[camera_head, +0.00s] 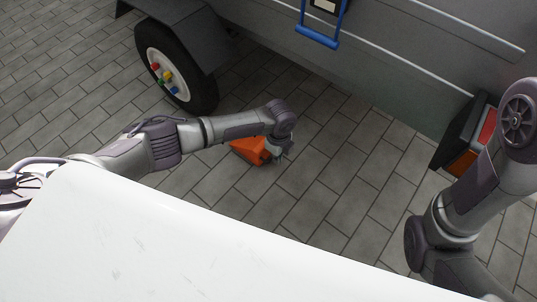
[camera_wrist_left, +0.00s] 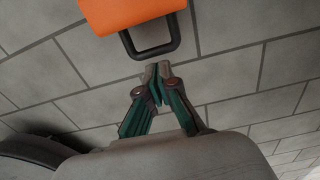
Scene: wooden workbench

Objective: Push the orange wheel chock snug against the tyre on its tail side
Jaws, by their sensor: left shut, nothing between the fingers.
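The orange wheel chock (camera_head: 246,151) lies on the floor to the right of the tyre (camera_head: 203,93), on the side toward the tail light, with a gap of floor between them. My left arm partly hides this space. My left gripper (camera_head: 279,157) is low at the chock's right end, its fingers shut and empty. In the left wrist view, the chock (camera_wrist_left: 130,12) shows at the top with a dark loop handle (camera_wrist_left: 151,50). The shut fingertips (camera_wrist_left: 157,71) are just short of the loop; whether they touch it I cannot tell. My right gripper is out of view.
The grey trailer body (camera_head: 395,65) with a blue handle (camera_head: 318,40) stands along the back. Its red and orange tail light (camera_head: 463,160) is at the right. A white surface (camera_head: 190,240) fills the front. The paved floor (camera_head: 335,170) right of the chock is clear.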

